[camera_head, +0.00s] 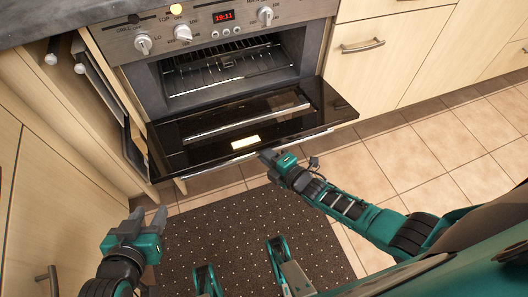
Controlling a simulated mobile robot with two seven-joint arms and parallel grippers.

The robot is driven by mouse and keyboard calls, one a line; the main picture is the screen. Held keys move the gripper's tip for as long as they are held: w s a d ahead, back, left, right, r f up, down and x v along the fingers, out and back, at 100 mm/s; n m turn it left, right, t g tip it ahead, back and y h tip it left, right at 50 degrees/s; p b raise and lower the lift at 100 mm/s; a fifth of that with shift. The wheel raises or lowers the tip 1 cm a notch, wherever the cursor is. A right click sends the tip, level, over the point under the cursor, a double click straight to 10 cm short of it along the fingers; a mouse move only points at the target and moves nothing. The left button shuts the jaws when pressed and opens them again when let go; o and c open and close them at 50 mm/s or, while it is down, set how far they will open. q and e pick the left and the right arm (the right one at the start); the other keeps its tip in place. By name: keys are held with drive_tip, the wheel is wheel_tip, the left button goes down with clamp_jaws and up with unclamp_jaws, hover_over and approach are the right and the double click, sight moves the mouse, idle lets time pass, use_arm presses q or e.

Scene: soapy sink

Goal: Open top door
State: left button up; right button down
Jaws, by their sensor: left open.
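The oven door (205,132) is a dark glass panel below the control panel. It is swung down and outward, nearly flat, and the oven cavity (228,70) with its wire racks shows behind it. My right gripper (266,156) is at the door's front edge, near its middle. It looks in contact or very close, and whether its fingers are open or shut is not clear. My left gripper (149,216) is open and empty, low at the left, above the floor and apart from the door.
A narrow open compartment (75,85) with dark-framed pieces is left of the oven. Wooden cabinets flank it, with a handled drawer (385,35) at the right. A dark dotted mat (225,225) lies on the tiled floor (430,145), which is clear at the right.

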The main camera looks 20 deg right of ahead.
drive_tip(key=c, duration=1.2)
unclamp_jaws()
drive_tip(key=shift+o, duration=0.2)
drive_tip(key=p+v, duration=0.3)
drive_tip(key=v, duration=0.9)
drive_tip(key=shift+s+d+p, duration=0.2)
drive_tip(key=shift+s+p, duration=0.15)
drive_tip(key=shift+p, duration=0.05)
drive_tip(key=shift+r, duration=0.15)
